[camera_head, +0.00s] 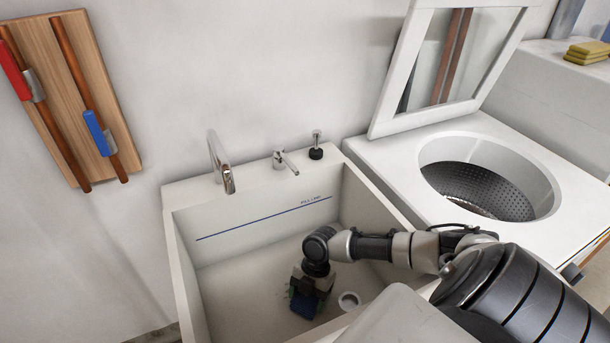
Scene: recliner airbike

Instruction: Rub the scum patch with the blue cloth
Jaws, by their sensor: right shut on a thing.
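My right gripper (304,300) reaches down into the white sink (230,290) and is shut on the blue cloth (305,304). The cloth is a small dark blue piece at the gripper's tip, low in the basin near the floor. I cannot tell whether it touches the floor. A little greenish mark (290,291), perhaps the scum patch, shows beside the gripper's left edge; the rest is hidden behind the gripper and cloth. My left gripper is not in view.
A faucet (221,165) and a handle (286,162) stand on the sink's back ledge. A round drain (349,300) lies right of the cloth. An open top-loading washer (405,160) with raised lid stands to the right. The basin's left side is clear.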

